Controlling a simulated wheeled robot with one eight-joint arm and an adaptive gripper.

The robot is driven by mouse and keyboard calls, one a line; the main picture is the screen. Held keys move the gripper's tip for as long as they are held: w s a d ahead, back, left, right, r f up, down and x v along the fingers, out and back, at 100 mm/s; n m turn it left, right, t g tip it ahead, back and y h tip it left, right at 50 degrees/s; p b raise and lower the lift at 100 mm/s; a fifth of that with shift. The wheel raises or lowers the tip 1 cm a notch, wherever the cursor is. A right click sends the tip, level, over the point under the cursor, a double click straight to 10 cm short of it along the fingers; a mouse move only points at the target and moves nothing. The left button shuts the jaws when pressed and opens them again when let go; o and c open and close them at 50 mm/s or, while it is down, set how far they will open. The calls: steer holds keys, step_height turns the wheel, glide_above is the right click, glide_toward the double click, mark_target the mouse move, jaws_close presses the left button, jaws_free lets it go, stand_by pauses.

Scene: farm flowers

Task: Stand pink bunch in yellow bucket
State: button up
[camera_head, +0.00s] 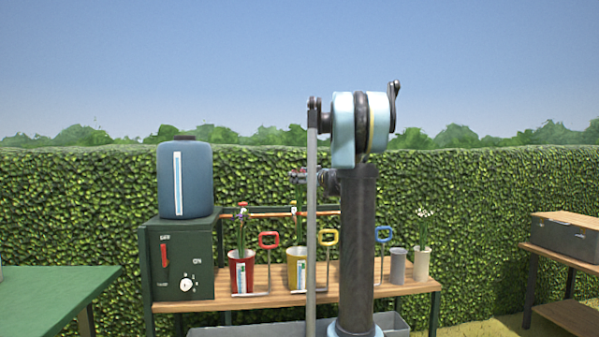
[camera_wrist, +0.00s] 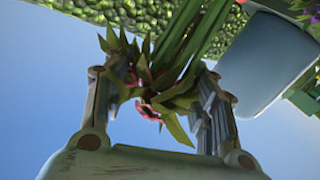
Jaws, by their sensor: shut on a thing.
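The yellow bucket (camera_head: 297,272) stands on the wooden bench, partly behind a grey post of mine. My gripper (camera_head: 301,175) is above it in the head view, small and partly hidden by my arm. In the wrist view my gripper (camera_wrist: 163,90) is shut on a bunch with green stems (camera_wrist: 192,40), pointed leaves and a little pinkish red, which I take for the pink bunch. Green stems with a pale, reddish tip (camera_head: 295,212) rise at the yellow bucket's mouth in the head view. I cannot tell whether these belong to the held bunch or stand inside the bucket.
A red bucket (camera_head: 241,273) with flowers stands left of the yellow one. Red, yellow and blue (camera_head: 384,235) handles rise from the bench. A grey cup (camera_head: 398,266) and a pale pot (camera_head: 421,264) with white flowers stand right. A blue tank (camera_head: 185,180) tops a green cabinet (camera_head: 196,240).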

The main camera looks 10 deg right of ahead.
mark_target(300, 218)
step_height(300, 218, up, 4)
steer(key=shift+s+f+m+t+h, duration=0.15)
steer(key=shift+f+m+t+h, duration=0.1)
steer(key=shift+m+t+h, duration=0.65)
steer(key=shift+g, duration=0.3)
steer(key=shift+f, duration=11.25)
steer(key=o, duration=1.7)
steer(key=v, duration=1.2)
steer(key=shift+a, duration=0.15)
